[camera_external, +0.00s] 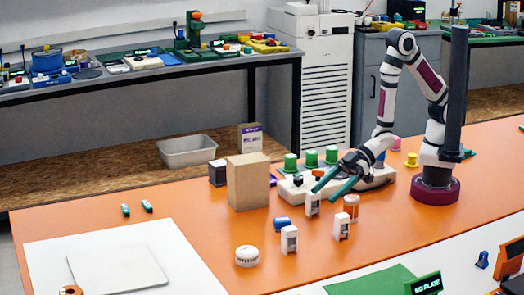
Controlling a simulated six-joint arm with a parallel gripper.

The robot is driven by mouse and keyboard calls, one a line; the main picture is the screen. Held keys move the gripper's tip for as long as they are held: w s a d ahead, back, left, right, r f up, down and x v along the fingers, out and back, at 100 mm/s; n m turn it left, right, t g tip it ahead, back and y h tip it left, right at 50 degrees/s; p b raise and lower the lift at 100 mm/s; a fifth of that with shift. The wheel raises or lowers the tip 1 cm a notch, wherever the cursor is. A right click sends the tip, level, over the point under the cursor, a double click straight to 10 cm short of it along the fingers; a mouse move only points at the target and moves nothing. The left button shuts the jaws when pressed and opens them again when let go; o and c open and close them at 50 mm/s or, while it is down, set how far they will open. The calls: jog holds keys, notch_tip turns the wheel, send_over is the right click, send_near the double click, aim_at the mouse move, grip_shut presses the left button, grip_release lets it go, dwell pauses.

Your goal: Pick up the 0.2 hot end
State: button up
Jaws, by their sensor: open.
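Three small white upright blocks with dark markings, apparently the hot ends, stand on the orange table: one (312,204) just below my gripper, one (289,238) nearer the front left, and one (341,226) to the right. Their labels are too small to read, so I cannot tell which is the 0.2. My gripper (324,196) has two teal fingers, spread apart and pointing down to the left. The fingers are at the nearest block and overlap its top in the picture; I cannot tell whether they touch it. Nothing is visibly held.
A white base with green-capped parts (290,163) lies behind my gripper. A cardboard box (248,182) stands left of it. The table's left middle is mostly clear.

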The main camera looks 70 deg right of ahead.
send_near(289, 228)
jog(key=x, duration=0.4)
jog(key=shift+w+d+f, duration=0.1)
jog(key=shift+d+f, duration=0.1)
jog(key=shift+f, duration=0.2)
jog(key=x, duration=0.6)
jog(key=shift+a, duration=0.15)
grip_shut()
